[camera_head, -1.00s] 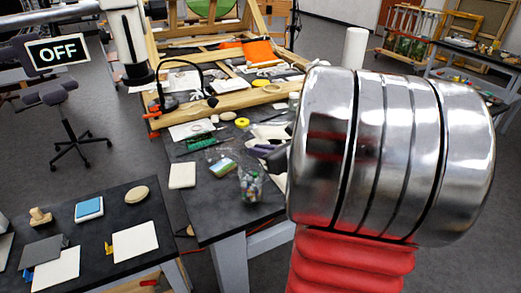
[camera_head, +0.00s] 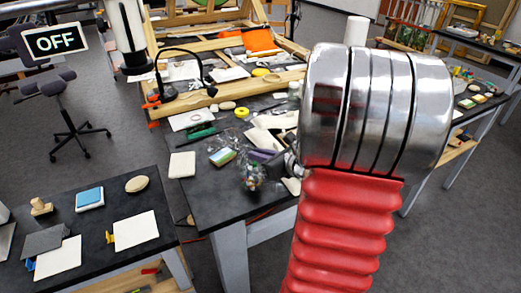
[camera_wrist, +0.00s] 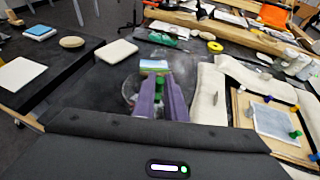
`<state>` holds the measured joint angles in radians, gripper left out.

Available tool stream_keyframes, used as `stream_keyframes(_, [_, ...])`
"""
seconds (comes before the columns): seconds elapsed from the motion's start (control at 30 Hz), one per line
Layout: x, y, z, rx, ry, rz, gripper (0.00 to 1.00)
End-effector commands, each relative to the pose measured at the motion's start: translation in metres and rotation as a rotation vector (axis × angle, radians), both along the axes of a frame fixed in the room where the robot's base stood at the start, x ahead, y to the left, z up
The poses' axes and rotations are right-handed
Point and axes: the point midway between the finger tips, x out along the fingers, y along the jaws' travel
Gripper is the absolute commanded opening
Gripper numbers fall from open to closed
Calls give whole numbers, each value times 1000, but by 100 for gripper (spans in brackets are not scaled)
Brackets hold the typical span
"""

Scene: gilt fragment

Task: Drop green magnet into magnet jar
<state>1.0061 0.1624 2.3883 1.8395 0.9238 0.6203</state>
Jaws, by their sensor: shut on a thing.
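The magnet jar (camera_head: 252,177) is a clear container with several coloured magnets in it, standing near the front corner of the dark table. In the wrist view, part of the clear jar (camera_wrist: 129,90) shows behind and left of my fingers; the rest is hidden. My gripper (camera_wrist: 161,98) has purple fingers, shut on the green magnet (camera_wrist: 159,84), a small green piece between the tips. The purple fingers of my gripper (camera_head: 263,156) also show in the head view, at or just above the jar's top. Whether the magnet is inside the rim I cannot tell.
A green and blue block (camera_wrist: 155,67) lies just beyond the jar. A framed board (camera_wrist: 275,122) with several coloured magnets is on the right, beside pale cloth-like pieces (camera_wrist: 207,95). A white tile (camera_head: 182,165) lies left of the jar. A gap separates the left table (camera_head: 90,215).

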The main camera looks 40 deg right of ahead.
Motion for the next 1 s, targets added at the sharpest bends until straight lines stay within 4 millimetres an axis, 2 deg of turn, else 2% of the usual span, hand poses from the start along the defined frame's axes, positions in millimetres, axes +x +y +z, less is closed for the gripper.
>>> stream_keyframes(0.27, [0, 0, -1, 0, 0, 0, 0])
stream_keyframes(0.3, [0, 0, -1, 0, 0, 0, 13])
stream_keyframes(0.6, [0, 0, -1, 0, 0, -1, 33])
stream_keyframes(1.0, [-7, -1, 2, -1, 0, -2, 33])
